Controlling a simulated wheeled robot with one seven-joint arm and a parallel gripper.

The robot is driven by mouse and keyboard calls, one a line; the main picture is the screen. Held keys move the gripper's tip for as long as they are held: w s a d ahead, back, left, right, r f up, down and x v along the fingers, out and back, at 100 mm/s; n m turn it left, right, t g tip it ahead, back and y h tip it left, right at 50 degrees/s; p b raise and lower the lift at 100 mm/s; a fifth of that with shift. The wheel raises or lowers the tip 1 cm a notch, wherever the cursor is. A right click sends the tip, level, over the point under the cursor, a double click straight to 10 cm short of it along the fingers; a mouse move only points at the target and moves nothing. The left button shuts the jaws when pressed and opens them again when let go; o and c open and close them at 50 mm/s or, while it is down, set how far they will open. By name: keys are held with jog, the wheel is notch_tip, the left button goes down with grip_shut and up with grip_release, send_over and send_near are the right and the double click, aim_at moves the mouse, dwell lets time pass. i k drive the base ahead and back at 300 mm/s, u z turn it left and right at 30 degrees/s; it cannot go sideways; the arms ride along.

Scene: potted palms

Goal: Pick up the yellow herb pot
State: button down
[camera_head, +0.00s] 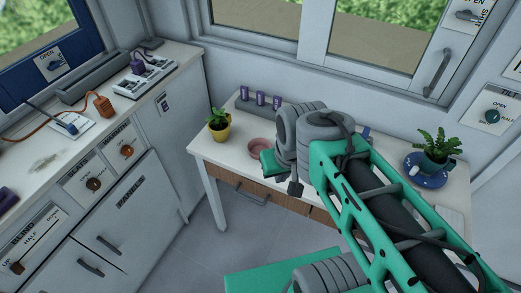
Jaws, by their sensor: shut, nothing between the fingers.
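The yellow herb pot (220,133) with a leafy green plant stands upright at the left end of the white table. My arm reaches over the middle of the table from the lower right. My gripper (295,188) is at its dark end near the table's front edge, shut and empty, to the right of the pot and apart from it. The fingers are small and partly hidden by my arm.
A pink bowl (261,146) lies between the pot and my arm. Several purple items stand on a grey rack (258,108) at the back. A dark teal pot (434,161) with a fern stands on a blue saucer (426,180) at right. A counter (178,62) runs along the left.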

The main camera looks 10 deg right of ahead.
aim_at(219, 125)
jog(key=u, duration=0.4)
jog(key=i, duration=0.4)
jog(key=u, duration=0.95)
jog(key=i, duration=0.6)
jog(key=u, duration=0.15)
